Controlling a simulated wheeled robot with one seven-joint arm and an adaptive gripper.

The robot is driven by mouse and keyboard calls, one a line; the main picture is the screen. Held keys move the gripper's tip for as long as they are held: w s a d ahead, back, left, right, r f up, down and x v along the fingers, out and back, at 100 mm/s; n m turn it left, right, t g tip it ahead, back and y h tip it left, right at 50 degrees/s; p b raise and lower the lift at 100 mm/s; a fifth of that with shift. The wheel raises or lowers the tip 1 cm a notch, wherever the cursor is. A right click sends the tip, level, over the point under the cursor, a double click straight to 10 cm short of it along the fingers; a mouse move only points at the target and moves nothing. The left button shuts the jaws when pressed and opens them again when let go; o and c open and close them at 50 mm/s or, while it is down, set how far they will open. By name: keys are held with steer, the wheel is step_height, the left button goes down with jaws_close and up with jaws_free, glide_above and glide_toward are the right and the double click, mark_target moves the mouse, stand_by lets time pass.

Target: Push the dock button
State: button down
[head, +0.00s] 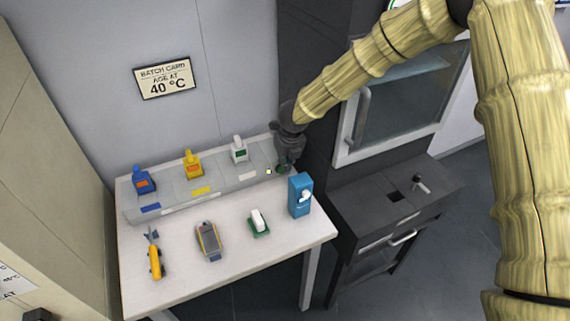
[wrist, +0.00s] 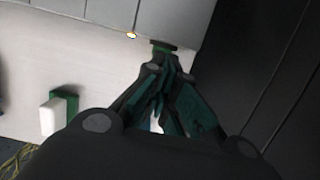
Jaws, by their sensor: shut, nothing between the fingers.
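The grey dock (head: 215,190) runs along the back of the white table with three coloured units standing on it. A small lit lamp (head: 268,171) is just left of my gripper.
A blue box (head: 300,196) stands close by at the table's right edge. A green-and-white unit (head: 258,222), a grey handheld meter (head: 209,241) and a yellow tool (head: 155,261) lie in front. A dark oven cabinet (head: 318,150) rises right of the dock.

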steer(key=shift+s+d+p+v, duration=0.15)
steer(key=shift+p+v, duration=0.7)
steer(key=shift+v, duration=0.55)
steer(key=shift+s+d+p+v, duration=0.15)
steer(key=shift+p+v, duration=0.65)
steer(key=shift+v, duration=0.65)
steer(key=shift+a+f, duration=0.1)
